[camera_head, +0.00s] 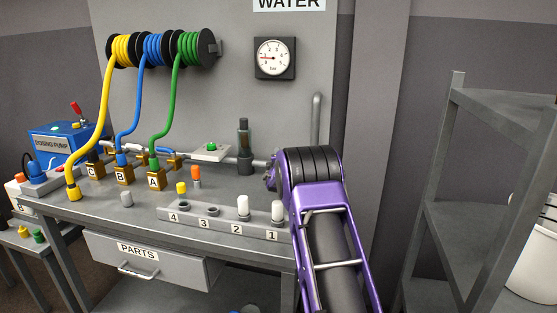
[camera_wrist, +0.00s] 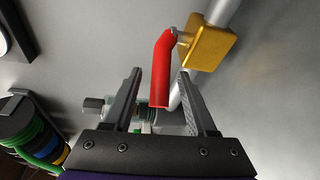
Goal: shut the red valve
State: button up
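The red valve shows in the wrist view as a bent red lever (camera_wrist: 161,72) joined to a brass-yellow body (camera_wrist: 208,43) on a grey pipe. The lever's free end points down in the picture, between the fingers of my gripper (camera_wrist: 159,76). My gripper is open, with a visible gap on each side of the lever. I cannot tell how deep the lever sits between the fingers. In the head view my purple arm reaches toward the wall at the right end of the bench; I cannot make out the red valve or the fingers there.
The bench (camera_head: 215,233) carries brass valves with hoses, a grey block of numbered sockets (camera_head: 222,224) and a blue dosing pump (camera_head: 60,142). Hose reels (camera_head: 160,48) and a pressure gauge (camera_head: 274,58) are on the wall. A grey shelf rack (camera_head: 470,225) stands at right.

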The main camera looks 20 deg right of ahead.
jog(key=shift+s, duration=0.15)
jog(key=shift+s+r, duration=0.1)
jog(key=shift+s, duration=0.2)
jog(key=v, duration=1.6)
jog(key=shift+s+a, duration=0.2)
jog(key=shift+s, duration=0.05)
jog(key=shift+r, duration=0.1)
